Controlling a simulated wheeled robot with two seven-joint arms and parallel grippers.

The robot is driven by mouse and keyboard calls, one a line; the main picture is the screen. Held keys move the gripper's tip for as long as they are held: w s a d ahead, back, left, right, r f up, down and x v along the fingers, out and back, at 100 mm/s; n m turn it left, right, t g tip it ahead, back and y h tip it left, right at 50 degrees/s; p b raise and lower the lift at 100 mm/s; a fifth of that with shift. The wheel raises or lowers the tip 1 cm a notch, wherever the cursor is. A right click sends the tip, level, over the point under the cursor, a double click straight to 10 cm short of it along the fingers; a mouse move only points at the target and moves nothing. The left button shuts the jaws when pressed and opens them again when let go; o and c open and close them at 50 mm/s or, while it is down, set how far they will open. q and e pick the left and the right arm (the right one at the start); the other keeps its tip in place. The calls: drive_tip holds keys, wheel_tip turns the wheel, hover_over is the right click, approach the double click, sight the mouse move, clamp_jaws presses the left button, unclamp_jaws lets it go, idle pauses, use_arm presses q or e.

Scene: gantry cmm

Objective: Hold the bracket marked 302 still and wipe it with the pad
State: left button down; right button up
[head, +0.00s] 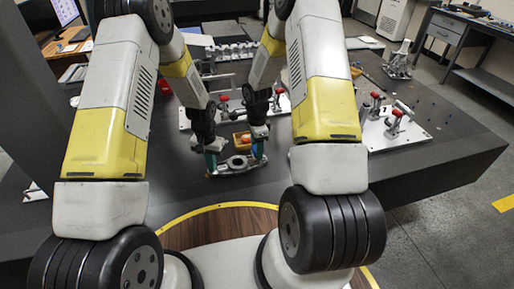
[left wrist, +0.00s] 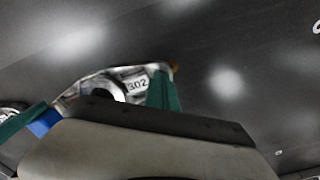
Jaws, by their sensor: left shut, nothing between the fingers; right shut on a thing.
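My right gripper (head: 259,157) is low by the bracket's right end. A blue piece, apparently the pad (left wrist: 44,122), shows at a green finger in the left wrist view. My wrist hides the bracket's near part there.
A small yellow tray (head: 240,139) with an orange-red thing in it stands just behind the bracket. A white fixture plate with red-handled clamps (head: 396,127) lies to the right. More clamps stand behind my grippers. The table's front strip is clear.

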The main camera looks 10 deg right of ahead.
drive_tip(key=shift+f, duration=1.3)
idle(0.9)
drive_tip(key=shift+s, duration=0.15)
drive_tip(key=shift+s, duration=0.4)
drive_tip(key=shift+s, duration=0.1)
drive_tip(key=shift+s, duration=0.35)
drive_tip(key=shift+w, duration=1.05)
drive_tip(key=shift+w, duration=0.15)
